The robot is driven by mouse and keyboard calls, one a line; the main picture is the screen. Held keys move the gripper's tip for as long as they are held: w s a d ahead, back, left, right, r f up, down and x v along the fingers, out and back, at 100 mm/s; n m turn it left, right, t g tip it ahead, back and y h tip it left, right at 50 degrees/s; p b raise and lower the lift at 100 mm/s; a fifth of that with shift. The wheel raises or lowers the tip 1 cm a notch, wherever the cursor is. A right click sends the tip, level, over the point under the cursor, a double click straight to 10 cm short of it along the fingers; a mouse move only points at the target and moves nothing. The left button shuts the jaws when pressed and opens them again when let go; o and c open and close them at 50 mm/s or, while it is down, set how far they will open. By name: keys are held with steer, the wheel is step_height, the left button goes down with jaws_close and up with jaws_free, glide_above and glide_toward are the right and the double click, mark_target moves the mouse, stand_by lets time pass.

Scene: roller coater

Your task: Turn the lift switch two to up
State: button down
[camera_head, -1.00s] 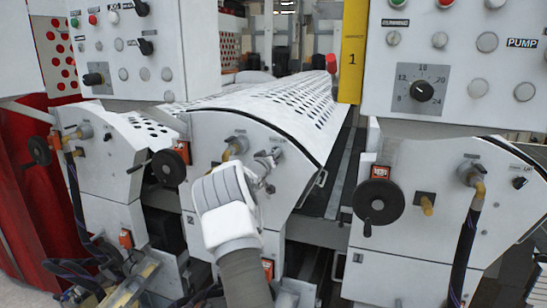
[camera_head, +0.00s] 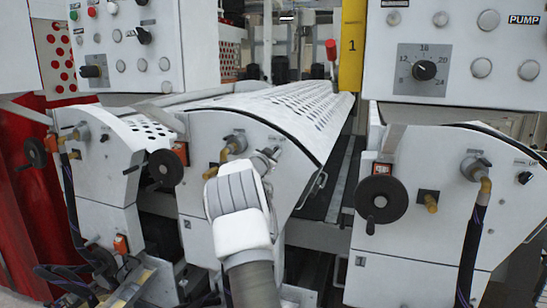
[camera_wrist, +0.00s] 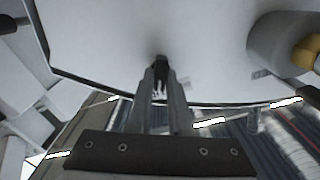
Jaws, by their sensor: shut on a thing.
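My gripper (camera_head: 268,158) reaches the upper right of the white front panel of unit two (camera_head: 200,200). In the wrist view, its two fingers (camera_wrist: 160,85) are closed around a small dark knob, the lift switch (camera_wrist: 160,60), on the white panel. The fingers and wrist cover most of the switch in the head view, so its turn position cannot be read. A similar lift switch on unit one (camera_head: 524,178) sits on the right, uncovered.
A black handwheel (camera_head: 380,200) and a hose (camera_head: 468,245) are on the right unit. Another handwheel (camera_head: 165,168) stands left of my gripper. A perforated cover (camera_head: 285,105) lies behind the panel. A control box (camera_head: 460,50) hangs at upper right.

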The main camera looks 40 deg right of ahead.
steer(key=shift+m, duration=0.7)
steer(key=c, duration=0.8)
jaws_free()
steer(key=shift+a+b, duration=0.15)
steer(key=shift+b, duration=0.15)
steer(key=b+v, duration=0.3)
steer(key=v, duration=1.4)
steer(key=shift+s, duration=0.15)
steer(key=shift+a, duration=0.1)
